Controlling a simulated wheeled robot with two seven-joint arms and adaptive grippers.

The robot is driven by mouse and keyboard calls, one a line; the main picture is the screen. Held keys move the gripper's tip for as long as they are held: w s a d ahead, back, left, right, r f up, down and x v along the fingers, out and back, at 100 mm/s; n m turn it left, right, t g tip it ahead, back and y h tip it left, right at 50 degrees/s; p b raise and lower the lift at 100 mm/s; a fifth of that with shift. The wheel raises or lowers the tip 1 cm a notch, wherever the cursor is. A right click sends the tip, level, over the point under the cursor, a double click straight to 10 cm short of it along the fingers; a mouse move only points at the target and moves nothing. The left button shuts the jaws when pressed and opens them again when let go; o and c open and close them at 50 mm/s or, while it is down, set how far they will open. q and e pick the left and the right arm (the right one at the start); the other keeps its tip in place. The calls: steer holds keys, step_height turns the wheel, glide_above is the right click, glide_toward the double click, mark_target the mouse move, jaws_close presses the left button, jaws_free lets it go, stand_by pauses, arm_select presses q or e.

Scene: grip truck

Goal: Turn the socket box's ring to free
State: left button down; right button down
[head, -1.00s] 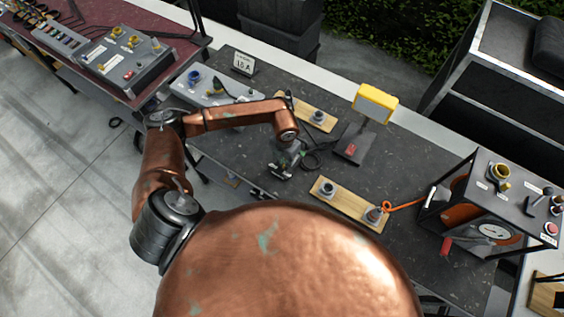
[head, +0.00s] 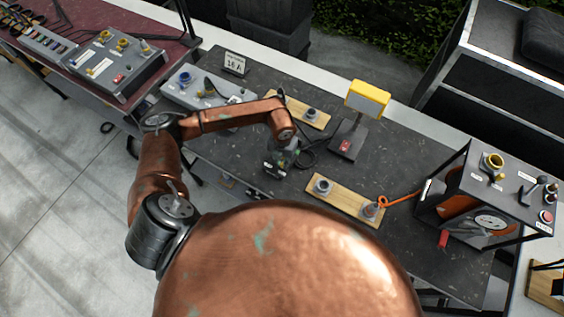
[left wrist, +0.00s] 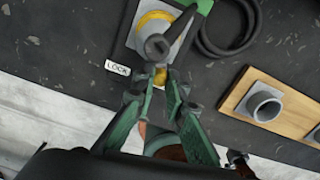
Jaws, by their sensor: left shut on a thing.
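The socket box (left wrist: 129,37) is grey with a yellow ring (left wrist: 151,17) around its socket, in the left wrist view. A dark plug or handle (left wrist: 168,36) sits in the ring. A small yellow tab (left wrist: 160,76) sticks out from the ring's near side, beside a white LOCK label (left wrist: 117,68). My left gripper (left wrist: 161,87) is shut on this tab with its green fingers. In the head view my left gripper (head: 279,164) is low over the dark table, and my arm and gripper mostly hide the box. My right gripper is not in view.
Boards with grey sockets lie on both sides, one near (head: 345,199) and one far (head: 299,110). A yellow lamp (head: 367,99) stands behind. A framed gauge box (head: 492,190) is at right, a grey panel box (head: 200,88) at left. A black cable (left wrist: 235,30) coils by the socket box.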

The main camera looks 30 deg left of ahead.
mark_target(282, 164)
arm_select(q)
steer(key=c, duration=1.9)
jaws_free()
steer(key=shift+c, duration=0.2)
step_height(282, 164, up, 12)
